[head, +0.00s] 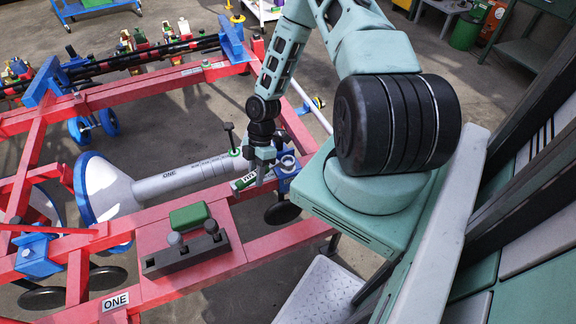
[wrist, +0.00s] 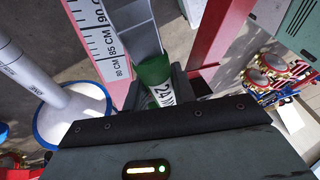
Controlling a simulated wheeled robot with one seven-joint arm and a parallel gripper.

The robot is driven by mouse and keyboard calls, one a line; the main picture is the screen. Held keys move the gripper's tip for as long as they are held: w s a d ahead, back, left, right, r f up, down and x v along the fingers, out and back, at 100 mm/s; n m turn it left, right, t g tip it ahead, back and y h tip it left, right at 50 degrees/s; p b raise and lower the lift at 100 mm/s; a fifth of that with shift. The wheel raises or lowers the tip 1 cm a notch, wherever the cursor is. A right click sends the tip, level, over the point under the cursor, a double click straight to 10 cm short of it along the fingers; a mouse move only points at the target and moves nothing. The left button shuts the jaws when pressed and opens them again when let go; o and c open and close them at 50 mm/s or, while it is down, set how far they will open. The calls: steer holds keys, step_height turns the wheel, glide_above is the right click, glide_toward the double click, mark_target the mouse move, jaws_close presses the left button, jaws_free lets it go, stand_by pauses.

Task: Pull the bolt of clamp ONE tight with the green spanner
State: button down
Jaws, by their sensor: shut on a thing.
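My gripper (head: 259,168) is low over the red frame, right of centre in the head view. It is shut on the green spanner (head: 243,182), whose green end shows beneath it. In the wrist view the gripper (wrist: 170,88) holds the green part of the spanner (wrist: 153,70), labelled "24 N", with a grey shaft running up the picture. A blue clamp (head: 286,180) is right beside the gripper. A dark upright bolt-like piece (head: 230,138) stands just left of it. A grey tube marked ONE (head: 168,177) lies to the left. Whether the spanner touches a bolt is hidden.
A white plate reading ONE (head: 115,301) is on the near red beam. A dark block (head: 186,254) with knobs and a green box (head: 189,217) sit on the red plate. Another blue clamp (head: 38,258) is at left. A centimetre scale (wrist: 100,40) runs beside the spanner.

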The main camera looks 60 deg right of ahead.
steer(key=shift+f+b, duration=0.55)
steer(key=shift+f, duration=0.3)
steer(key=shift+w+d+m+t, duration=0.3)
steer(key=shift+w+m+t, duration=0.1)
steer(key=shift+w+m, duration=0.45)
steer(key=shift+s+a+n, duration=0.1)
steer(key=shift+s+n, duration=0.1)
steer(key=shift+n, duration=0.05)
steer(key=shift+r, duration=0.1)
steer(key=shift+r+p, duration=3.65)
steer(key=shift+r, duration=1)
